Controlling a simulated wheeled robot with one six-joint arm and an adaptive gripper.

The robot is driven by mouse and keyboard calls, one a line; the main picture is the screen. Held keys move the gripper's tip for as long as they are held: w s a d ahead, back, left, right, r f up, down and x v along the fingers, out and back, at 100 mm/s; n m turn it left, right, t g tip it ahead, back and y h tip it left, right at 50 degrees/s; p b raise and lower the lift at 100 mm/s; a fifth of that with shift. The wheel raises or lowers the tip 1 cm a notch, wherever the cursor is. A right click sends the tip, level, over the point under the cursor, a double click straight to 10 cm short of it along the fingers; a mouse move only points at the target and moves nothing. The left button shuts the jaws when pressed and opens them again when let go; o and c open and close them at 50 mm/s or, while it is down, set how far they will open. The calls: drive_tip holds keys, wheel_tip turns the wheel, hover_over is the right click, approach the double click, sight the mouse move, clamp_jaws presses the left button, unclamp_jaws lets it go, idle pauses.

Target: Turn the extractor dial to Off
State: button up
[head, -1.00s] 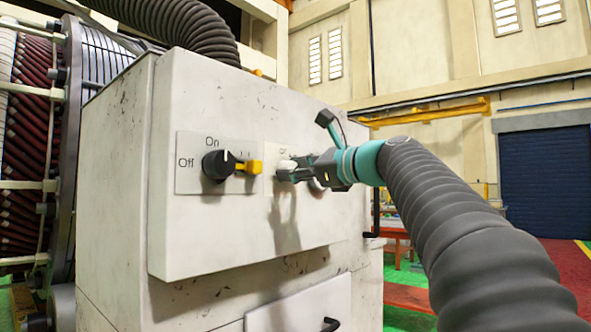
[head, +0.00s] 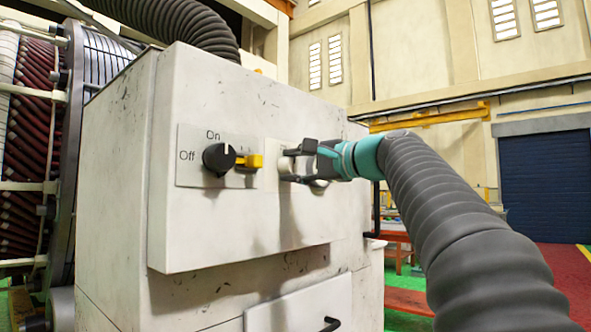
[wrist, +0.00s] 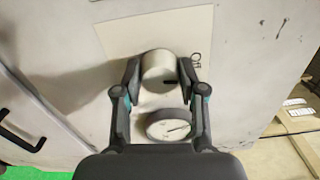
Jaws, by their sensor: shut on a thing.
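The white round dial (wrist: 157,70) with a dark pointer mark sits on a pale plate (wrist: 115,38) on the cabinet front. In the wrist view the pointer mark is at the dial's lower right edge, and the word Off is printed to the dial's right, turned sideways. My gripper (wrist: 160,72) has one finger on each side of the dial and is shut on it. In the head view my gripper (head: 297,164) mostly hides this dial and its label.
A black rotary switch (head: 217,160) with a yellow part (head: 250,161), marked On and Off, is just left of my gripper. A round white gauge (wrist: 168,126) lies beside the dial. A door handle (wrist: 20,137) is at the wrist view's left.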

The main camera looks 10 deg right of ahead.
drive_tip(key=shift+n, duration=0.6)
drive_tip(key=o, duration=1.1)
drive_tip(key=shift+o, duration=0.2)
drive_tip(key=v, duration=1.2)
